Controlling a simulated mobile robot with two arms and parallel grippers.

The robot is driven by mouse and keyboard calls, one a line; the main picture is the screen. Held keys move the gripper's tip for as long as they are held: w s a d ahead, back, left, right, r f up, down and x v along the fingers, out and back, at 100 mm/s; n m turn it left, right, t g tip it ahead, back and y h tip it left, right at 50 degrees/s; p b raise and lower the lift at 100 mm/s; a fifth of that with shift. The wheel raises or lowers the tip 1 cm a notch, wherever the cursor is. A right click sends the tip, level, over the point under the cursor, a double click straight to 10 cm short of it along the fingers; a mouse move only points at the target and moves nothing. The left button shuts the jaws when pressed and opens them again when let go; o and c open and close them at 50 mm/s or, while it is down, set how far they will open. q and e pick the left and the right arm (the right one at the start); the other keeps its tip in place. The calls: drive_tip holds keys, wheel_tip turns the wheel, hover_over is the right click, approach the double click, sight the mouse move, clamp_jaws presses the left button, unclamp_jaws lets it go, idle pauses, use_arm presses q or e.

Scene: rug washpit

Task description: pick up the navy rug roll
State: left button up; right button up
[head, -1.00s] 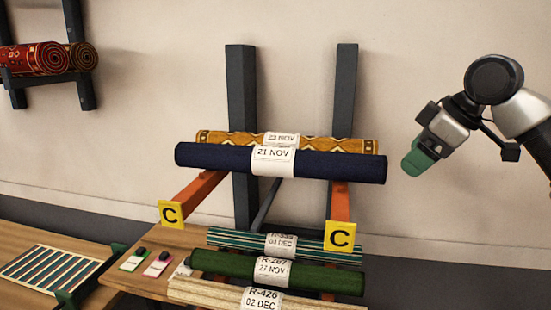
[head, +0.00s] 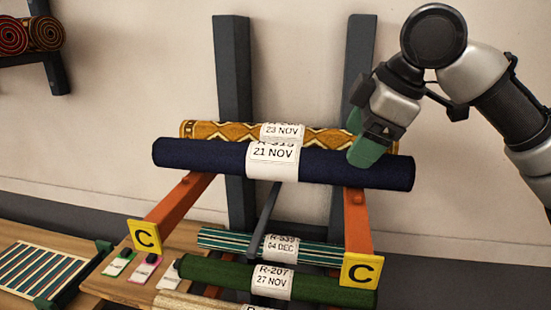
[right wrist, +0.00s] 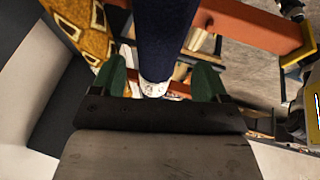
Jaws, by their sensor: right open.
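The navy rug roll (head: 340,166) lies across the two orange arms of the rack marked C, with a white paper band reading 21 NOV (head: 273,160) round its middle. My right gripper (head: 362,140) is at the roll's right part, its green fingers overlapping the roll in the head view. In the right wrist view the navy roll (right wrist: 163,35) runs up from between the two open green fingers (right wrist: 165,82), its white band near their tips. I cannot tell whether the fingers touch it. My left gripper is not in view.
A gold patterned roll (head: 215,131) lies right behind the navy one. Striped (head: 220,239) and green (head: 215,272) rolls lie lower, below the orange arms (head: 180,208). Dark uprights (head: 233,80) stand against the wall. A wooden table (head: 110,292) is at lower left.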

drive_tip(key=x, duration=0.1)
drive_tip(key=p+x, duration=0.1)
drive_tip(key=x, duration=0.2)
drive_tip(key=shift+w+d+f+p, duration=0.1)
drive_tip(key=shift+d+f+p, duration=0.15)
drive_tip(key=shift+f+p, duration=0.15)
drive_tip(key=shift+f, duration=0.25)
drive_tip(key=shift+w+a+f, duration=0.1)
drive_tip(key=shift+f, duration=0.05)
drive_tip(key=shift+w+a, duration=0.1)
drive_tip(key=c, duration=0.9)
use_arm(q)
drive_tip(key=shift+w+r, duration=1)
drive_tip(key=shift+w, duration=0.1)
use_arm(e)
drive_tip(key=shift+c, duration=0.4)
